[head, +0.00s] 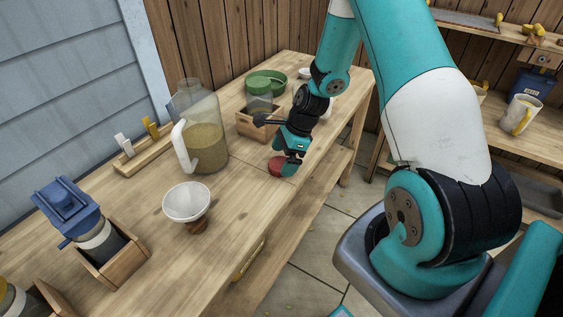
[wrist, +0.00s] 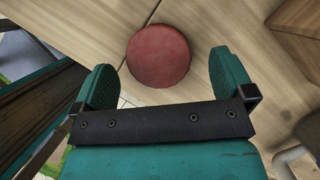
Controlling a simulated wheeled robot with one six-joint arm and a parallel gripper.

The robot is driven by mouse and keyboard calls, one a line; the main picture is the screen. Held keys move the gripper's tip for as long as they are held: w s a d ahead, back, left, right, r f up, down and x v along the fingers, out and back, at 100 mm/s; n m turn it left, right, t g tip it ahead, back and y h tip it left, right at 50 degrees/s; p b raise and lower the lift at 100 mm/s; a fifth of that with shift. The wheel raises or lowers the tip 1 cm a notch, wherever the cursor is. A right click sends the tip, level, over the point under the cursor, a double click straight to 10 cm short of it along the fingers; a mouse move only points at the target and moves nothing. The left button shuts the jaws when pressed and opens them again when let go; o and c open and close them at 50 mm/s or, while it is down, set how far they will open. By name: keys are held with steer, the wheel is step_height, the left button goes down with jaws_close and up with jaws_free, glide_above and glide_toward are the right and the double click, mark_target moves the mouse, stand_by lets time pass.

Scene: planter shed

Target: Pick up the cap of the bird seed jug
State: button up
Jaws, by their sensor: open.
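The red round cap (head: 277,166) lies on the wooden bench near its front edge, to the right of the jug. In the wrist view the cap (wrist: 158,55) sits between and slightly beyond the tips of my gripper (wrist: 165,75), which is open with a teal finger on each side. I see no clear contact between fingers and cap. In the head view my gripper (head: 290,158) is low over the cap and hides part of it. The clear bird seed jug (head: 205,145), with a white handle and seed inside, stands uncapped on the bench.
A wooden box (head: 255,128) and a green bowl (head: 266,82) are behind my gripper. A blue-topped container (head: 68,205) sits in a crate at left. The bench around the cap is mostly bare.

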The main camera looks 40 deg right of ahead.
steer(key=shift+x, duration=0.85)
steer(key=c, duration=1)
steer(key=shift+r, duration=0.1)
